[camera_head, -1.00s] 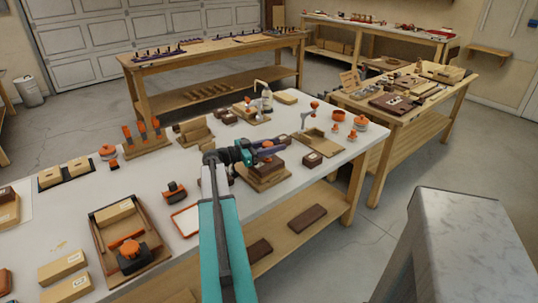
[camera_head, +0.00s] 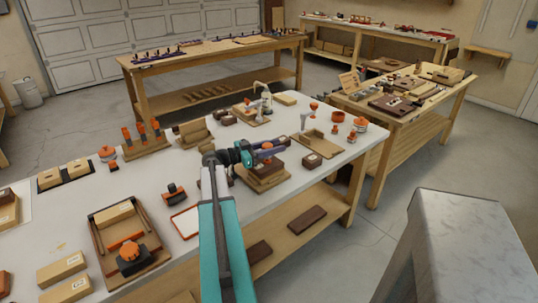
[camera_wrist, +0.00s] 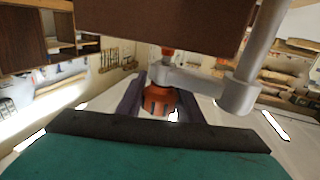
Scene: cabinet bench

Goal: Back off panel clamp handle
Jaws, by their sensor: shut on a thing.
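The orange clamp handle (camera_wrist: 158,101) sits between the two dark fingers of my gripper (camera_wrist: 160,106) in the wrist view. My gripper is shut on it. A grey clamp arm (camera_wrist: 205,84) runs right from just above the handle to a grey post. A dark brown panel (camera_wrist: 160,22) lies above the clamp arm in that view. In the head view my gripper (camera_head: 266,148) is at the stacked brown and tan blocks (camera_head: 264,177) near the bench's front edge. It partly hides the handle there, and the clamp's screw is mostly hidden.
Bare bench top lies left of my gripper.

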